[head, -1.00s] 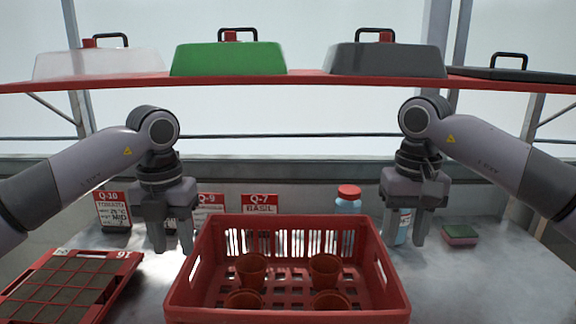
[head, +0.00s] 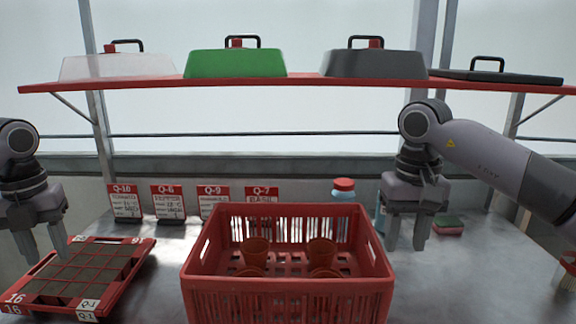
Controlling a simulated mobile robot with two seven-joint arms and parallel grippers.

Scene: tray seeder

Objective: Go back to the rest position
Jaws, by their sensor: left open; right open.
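My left gripper (head: 46,250) is at the far left, above the left part of the red seed tray (head: 130,265). Its fingers point down, open and empty. My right gripper (head: 405,240) hangs open and empty just right of the red crate (head: 290,213), fingers pointing down. It partly hides a bottle behind it. The crate stands at the front middle and holds several brown pots, among them one at left (head: 255,252) and one at right (head: 322,252).
Labelled cards, such as Q-10 (head: 125,202) and Q-7 (head: 261,196), stand along the back. A red-capped bottle (head: 343,188) and a sponge (head: 448,225) are behind the crate. A red shelf (head: 300,82) with several lids spans above. The table at right is mostly clear.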

